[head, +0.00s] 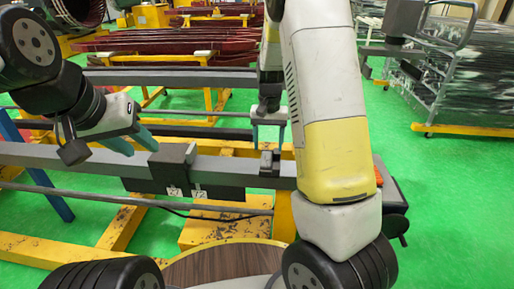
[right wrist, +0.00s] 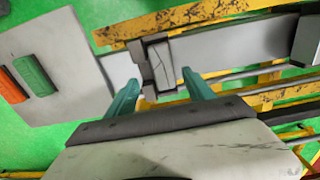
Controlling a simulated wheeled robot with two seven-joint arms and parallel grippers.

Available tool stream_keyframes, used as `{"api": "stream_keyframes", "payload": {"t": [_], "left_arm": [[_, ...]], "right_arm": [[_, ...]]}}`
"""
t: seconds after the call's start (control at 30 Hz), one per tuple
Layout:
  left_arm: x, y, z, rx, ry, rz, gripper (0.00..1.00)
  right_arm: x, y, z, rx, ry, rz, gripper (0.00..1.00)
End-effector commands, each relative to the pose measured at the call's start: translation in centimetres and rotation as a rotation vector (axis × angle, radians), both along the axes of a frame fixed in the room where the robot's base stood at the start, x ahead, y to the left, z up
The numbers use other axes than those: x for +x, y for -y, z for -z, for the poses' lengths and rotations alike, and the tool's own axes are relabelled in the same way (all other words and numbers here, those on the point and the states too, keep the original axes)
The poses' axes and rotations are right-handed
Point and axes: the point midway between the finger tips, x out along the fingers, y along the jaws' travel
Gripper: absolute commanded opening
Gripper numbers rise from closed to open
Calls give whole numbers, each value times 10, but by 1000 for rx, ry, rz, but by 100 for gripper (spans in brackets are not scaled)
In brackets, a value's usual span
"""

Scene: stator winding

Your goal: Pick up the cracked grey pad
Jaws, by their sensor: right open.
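The grey pad (right wrist: 178,60), with dark crack lines across it, sits on the grey beam against a darker block (right wrist: 146,66) in the right wrist view. In the head view, a small dark block (head: 269,164) on the beam lies just below my right gripper (head: 269,132); pad and block are hard to separate there. My right gripper points down, open, and its teal fingers (right wrist: 160,78) stand apart near the pad's two sides. Contact cannot be told. My left gripper (head: 138,145) is open and empty over the beam to the left.
The grey beam (head: 233,168) runs across on a yellow frame. A larger dark block with white labels (head: 173,168) sits on it between my grippers. A grey panel with orange and green blocks (right wrist: 33,75) lies at left in the wrist view. A wire trolley (head: 440,80) stands back right.

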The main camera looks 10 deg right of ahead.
Motion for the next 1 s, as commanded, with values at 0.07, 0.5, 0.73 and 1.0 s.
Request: {"api": "stream_keyframes", "payload": {"t": [0.07, 0.5, 0.73, 1.0], "left_arm": [[0, 0, 0, 0, 0, 0, 36], [0, 0, 0, 0, -1, 0, 36], [0, 0, 0, 0, -1, 0, 36], [0, 0, 0, 0, 0, 0, 36]], "right_arm": [[0, 0, 10, -1, -2, 0, 62], [3, -4, 56, 0, 1, 0, 62], [3, -4, 56, 1, 1, 0, 50], [3, -4, 55, 1, 1, 0, 0]]}}
